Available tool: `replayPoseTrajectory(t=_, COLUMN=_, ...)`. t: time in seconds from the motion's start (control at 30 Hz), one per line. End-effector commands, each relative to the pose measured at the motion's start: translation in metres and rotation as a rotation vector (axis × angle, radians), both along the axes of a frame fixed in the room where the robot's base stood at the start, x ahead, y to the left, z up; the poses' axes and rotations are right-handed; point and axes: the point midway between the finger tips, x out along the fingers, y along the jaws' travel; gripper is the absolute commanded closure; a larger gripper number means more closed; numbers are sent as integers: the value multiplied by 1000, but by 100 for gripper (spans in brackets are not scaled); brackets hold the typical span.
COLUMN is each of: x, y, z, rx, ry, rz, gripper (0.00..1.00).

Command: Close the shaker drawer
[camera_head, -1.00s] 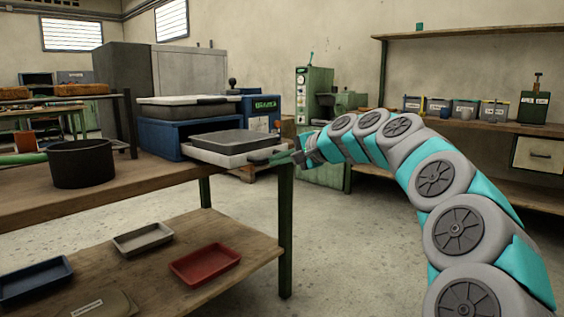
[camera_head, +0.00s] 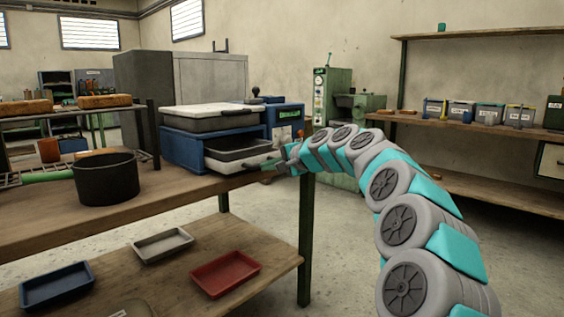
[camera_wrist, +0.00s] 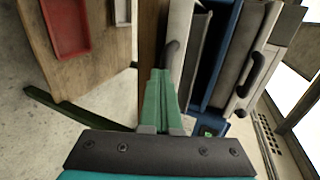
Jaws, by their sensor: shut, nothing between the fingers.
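The blue shaker (camera_head: 180,150) with a pale lid (camera_head: 212,112) stands on the wooden bench. Its light grey drawer (camera_head: 236,165) is partly out toward the right, with a dark tray (camera_head: 238,148) inside. My gripper (camera_head: 284,158) is at the drawer's front end, beside its dark handle. In the wrist view, my green fingers (camera_wrist: 161,72) are together, with nothing seen between them. Their tips are at the pale drawer front (camera_wrist: 180,25), close to the handle (camera_wrist: 171,52); I cannot tell if they touch. The blue shaker body (camera_wrist: 216,60) lies to the right there.
A black pot (camera_head: 107,180) stands on the bench at left. Red (camera_head: 226,272), grey (camera_head: 162,245) and blue (camera_head: 57,285) trays lie on the lower shelf. A green bench leg (camera_head: 305,245) stands below my gripper. The floor right of the bench is clear.

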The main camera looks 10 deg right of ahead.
Motion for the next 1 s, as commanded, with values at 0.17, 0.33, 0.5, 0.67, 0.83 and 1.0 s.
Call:
replayPoseTrajectory(t=0.17, x=31, y=24, z=3, rx=-2, ry=2, rz=1, gripper=100)
replayPoseTrajectory(t=0.33, x=55, y=41, z=1, rx=-3, ry=3, rz=2, gripper=100)
replayPoseTrajectory(t=0.5, x=73, y=53, z=1, rx=-2, ry=1, rz=0, gripper=100)
replayPoseTrajectory(t=0.67, x=83, y=60, z=-1, rx=-2, ry=2, rz=0, gripper=100)
replayPoseTrajectory(t=0.83, x=88, y=63, z=-1, rx=0, ry=1, rz=-1, gripper=100)
replayPoseTrajectory(t=1.0, x=90, y=64, z=-1, rx=1, ry=-1, rz=-2, gripper=100)
